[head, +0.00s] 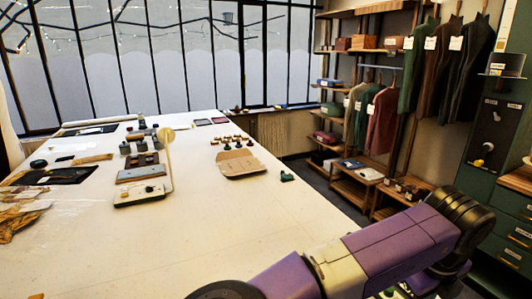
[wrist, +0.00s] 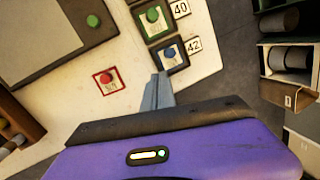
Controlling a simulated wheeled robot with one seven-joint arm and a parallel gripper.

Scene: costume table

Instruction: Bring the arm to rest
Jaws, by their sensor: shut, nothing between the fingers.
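My gripper (wrist: 160,90) shows in the wrist view, its grey fingers together with nothing between them. It is off the surfaces as far as I can tell, over the edge of a pale board. In the head view my purple arm (head: 390,240) reaches across the lower right, beside the long cream table (head: 240,240); the gripper itself is not seen there.
The wrist view shows a red-framed card (wrist: 109,82) and green (wrist: 152,15) and blue (wrist: 169,52) round pieces in dark frames. In the head view, a tan tray (head: 240,165) and a small green object (head: 287,177) lie on the table. Green drawers (head: 512,230) stand right.

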